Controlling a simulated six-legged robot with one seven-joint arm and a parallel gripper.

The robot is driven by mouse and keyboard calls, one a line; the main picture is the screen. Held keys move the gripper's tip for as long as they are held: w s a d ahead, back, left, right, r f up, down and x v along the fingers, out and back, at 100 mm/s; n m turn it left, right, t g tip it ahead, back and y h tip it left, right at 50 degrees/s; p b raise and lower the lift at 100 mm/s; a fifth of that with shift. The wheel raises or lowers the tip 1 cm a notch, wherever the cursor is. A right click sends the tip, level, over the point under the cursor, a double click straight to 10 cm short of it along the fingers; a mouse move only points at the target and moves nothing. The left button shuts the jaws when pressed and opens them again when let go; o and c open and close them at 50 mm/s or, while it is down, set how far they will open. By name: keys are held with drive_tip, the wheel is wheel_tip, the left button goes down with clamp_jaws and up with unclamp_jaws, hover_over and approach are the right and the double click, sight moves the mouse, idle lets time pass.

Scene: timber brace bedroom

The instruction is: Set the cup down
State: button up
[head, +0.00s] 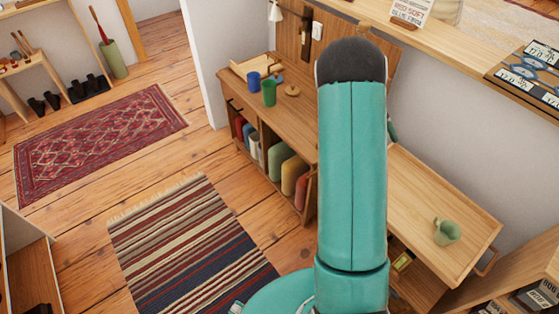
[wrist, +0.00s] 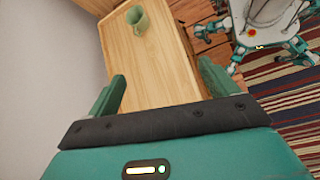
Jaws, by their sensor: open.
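A pale green cup (head: 447,231) with a handle stands on a light wooden tabletop (head: 425,200), near its right end. In the wrist view the cup (wrist: 139,20) is at the far end of the same tabletop (wrist: 150,70), apart from my gripper. My gripper (wrist: 163,88) is open, with nothing between its two green fingers, and points along the tabletop toward the cup's end. In the head view my arm hides nearly all of the gripper.
A blue cup (head: 253,81), a green cup (head: 269,92) and a wooden ring (head: 292,90) stand on a wooden cabinet (head: 291,118) to the left. A high ledge (head: 455,45) runs along the back right. Bare tabletop lies around the pale green cup. A striped rug (head: 190,245) covers the floor.

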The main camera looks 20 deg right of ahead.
drive_tip(key=w+a+r+t, duration=0.1)
drive_tip(key=a+r+t, duration=0.6)
drive_tip(key=a+r, duration=1)
drive_tip(key=s+a+r+t+y, duration=0.1)
drive_tip(key=s+a+t, duration=0.1)
drive_tip(key=a, duration=0.5)
drive_tip(key=s+a+r+t+y, duration=0.1)
drive_tip(key=s+a+r+t, duration=0.1)
drive_tip(key=s+a, duration=0.3)
drive_tip(key=s+a+r+t+y, duration=0.1)
drive_tip(key=s+a+t, duration=0.2)
drive_tip(key=a, duration=0.5)
drive_tip(key=shift+s+a+r, duration=0.3)
drive_tip(key=shift+s+a, duration=0.05)
drive_tip(key=shift+s, duration=0.35)
